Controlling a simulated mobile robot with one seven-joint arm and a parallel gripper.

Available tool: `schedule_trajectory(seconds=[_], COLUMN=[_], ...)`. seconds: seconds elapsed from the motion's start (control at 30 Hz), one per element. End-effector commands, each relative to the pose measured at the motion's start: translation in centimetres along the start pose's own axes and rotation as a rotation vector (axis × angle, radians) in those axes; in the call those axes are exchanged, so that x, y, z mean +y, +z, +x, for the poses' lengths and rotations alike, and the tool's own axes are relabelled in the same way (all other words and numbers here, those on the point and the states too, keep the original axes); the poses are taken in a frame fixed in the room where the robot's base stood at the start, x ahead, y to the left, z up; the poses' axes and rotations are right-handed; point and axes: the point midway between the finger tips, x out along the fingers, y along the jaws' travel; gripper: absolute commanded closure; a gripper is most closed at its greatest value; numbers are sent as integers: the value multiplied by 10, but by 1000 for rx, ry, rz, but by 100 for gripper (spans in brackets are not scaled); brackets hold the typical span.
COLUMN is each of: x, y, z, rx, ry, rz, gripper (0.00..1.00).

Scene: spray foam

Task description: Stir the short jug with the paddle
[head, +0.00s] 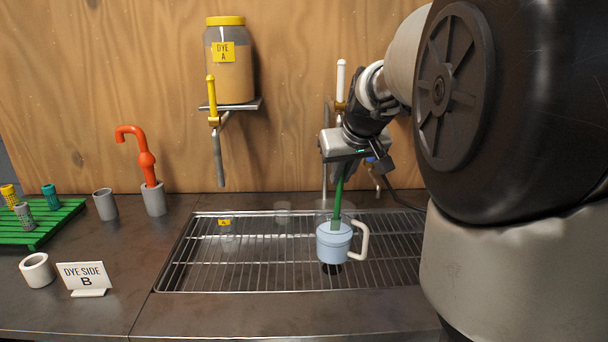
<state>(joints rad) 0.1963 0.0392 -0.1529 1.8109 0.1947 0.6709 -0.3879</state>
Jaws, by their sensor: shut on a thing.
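My gripper (349,163) is above the metal grate and is shut on the green paddle (338,197). The paddle hangs down, slightly tilted, and its lower end overlaps the mouth of a short light-blue jug (333,247) with a white handle on its right. The front wall of the jug hides how deep the paddle reaches. A dark round patch shows just under the jug. I cannot tell whether the jug rests directly on the grate.
The metal grate (220,275) is mostly clear on its left. At left are an orange-handled tool (146,160) in a grey cup, a green rack (50,228), a white ring (37,270) and a "Dye side B" sign (86,278).

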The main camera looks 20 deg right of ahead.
Motion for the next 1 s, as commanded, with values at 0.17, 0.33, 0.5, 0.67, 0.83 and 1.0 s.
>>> schedule_trajectory(seconds=[0.17, 0.33, 0.5, 0.67, 0.83, 1.0], x=[1, 2, 2, 3, 4, 4], y=[-12, -20, -27, -35, -43, -52], z=[-15, -26, -37, -47, -58, -69], rx=[2, 2, 1, 1, 2, 2], ry=[1, 1, 0, 0, 0, 0], rz=[0, 0, 0, 1, 1, 1], gripper=[100, 100, 100, 100, 100, 100])
